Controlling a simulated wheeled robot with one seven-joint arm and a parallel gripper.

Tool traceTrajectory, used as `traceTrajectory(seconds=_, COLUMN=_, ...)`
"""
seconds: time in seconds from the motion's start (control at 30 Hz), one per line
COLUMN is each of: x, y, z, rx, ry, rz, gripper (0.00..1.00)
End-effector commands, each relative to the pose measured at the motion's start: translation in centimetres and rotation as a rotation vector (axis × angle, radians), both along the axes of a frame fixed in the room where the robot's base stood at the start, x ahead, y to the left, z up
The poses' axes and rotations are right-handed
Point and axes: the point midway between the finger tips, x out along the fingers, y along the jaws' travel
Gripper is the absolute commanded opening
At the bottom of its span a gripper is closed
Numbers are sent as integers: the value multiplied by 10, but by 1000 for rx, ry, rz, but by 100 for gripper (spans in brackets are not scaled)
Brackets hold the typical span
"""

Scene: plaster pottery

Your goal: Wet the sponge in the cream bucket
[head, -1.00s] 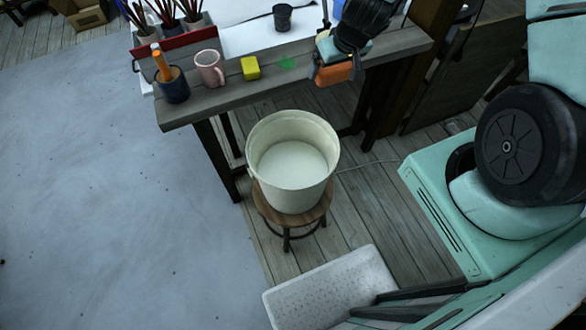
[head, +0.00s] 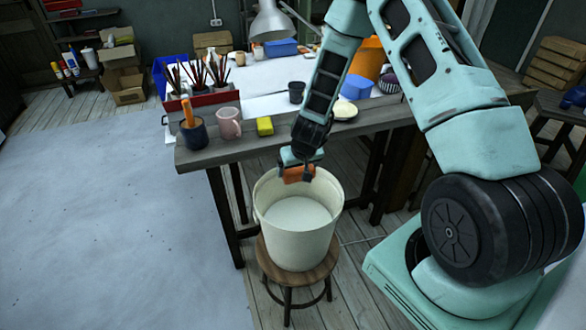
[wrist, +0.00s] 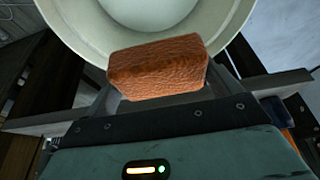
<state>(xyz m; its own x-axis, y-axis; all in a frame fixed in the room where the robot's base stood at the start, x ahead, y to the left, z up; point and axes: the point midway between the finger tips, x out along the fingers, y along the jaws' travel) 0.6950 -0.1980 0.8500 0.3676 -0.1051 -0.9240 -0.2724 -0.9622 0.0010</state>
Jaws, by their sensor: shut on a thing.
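The cream bucket (head: 299,238) stands upright on a round wooden stool, with pale liquid (head: 297,214) inside. My gripper (head: 298,174) is shut on an orange-brown sponge (head: 299,176), one finger at each end. In the head view the sponge overlaps the bucket's far inner wall and sits higher than the liquid surface, apart from it. In the wrist view the sponge (wrist: 158,68) covers part of the bucket's rim (wrist: 222,42). I cannot tell whether its lower edge is below the rim.
The wooden workbench (head: 230,148) runs close behind the bucket. The stool (head: 290,281) is narrow. The floor at left is clear.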

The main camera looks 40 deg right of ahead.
Motion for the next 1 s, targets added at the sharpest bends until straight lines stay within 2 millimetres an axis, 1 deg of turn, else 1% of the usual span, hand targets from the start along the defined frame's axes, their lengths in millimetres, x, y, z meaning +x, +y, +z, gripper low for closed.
traceTrajectory(seconds=0.03, x=0, y=-2, z=-5, rx=0, ry=0, rz=-4, gripper=72)
traceTrajectory(seconds=0.17, x=0, y=-2, z=-12, rx=0, ry=0, rz=-7, gripper=72)
traceTrajectory(seconds=1.0, x=0, y=-1, z=-92, rx=-1, ry=1, rz=-3, gripper=72)
